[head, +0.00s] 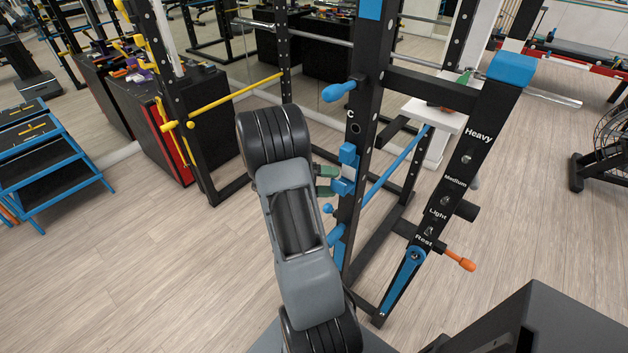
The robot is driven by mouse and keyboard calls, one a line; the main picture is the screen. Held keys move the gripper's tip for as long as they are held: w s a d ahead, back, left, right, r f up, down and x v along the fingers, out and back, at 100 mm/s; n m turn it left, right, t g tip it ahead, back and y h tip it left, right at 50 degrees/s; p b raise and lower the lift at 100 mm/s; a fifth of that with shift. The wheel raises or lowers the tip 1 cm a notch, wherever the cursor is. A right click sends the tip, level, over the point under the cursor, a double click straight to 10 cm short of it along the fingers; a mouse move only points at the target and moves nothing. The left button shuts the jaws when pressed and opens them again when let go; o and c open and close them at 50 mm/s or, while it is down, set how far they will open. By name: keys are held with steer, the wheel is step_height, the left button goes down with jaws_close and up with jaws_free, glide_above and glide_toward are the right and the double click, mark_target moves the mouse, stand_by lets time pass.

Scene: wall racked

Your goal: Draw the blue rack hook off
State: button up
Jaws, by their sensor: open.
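The blue rack hook (347,154) sits on the black upright (366,100) below the letter C. Its lower blue part (343,187) sticks out to the left of the post. My gripper (326,181) is beside the hook at its left, with two green-grey fingertips one above the other and a gap between them. The gripper is open. My arm hides most of the gripper body. I cannot tell whether the fingertips touch the hook or whether any of it lies between them.
A blue-handled pin (339,92) juts left above the hook, and a small blue knob (328,208) is below it. A slanted black post (455,170) marked Heavy to Rest stands right, with an orange handle (461,261). A yellow bar (235,93) is behind left. The wooden floor is open at left.

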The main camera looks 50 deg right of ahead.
steer(key=shift+x, duration=0.95)
steer(key=c, duration=1)
steer(key=shift+c, duration=0.2)
steer(key=shift+r+p, duration=0.1)
steer(key=shift+p, duration=0.65)
stand_by(0.5)
steer(key=shift+p, duration=0.55)
stand_by(1.7)
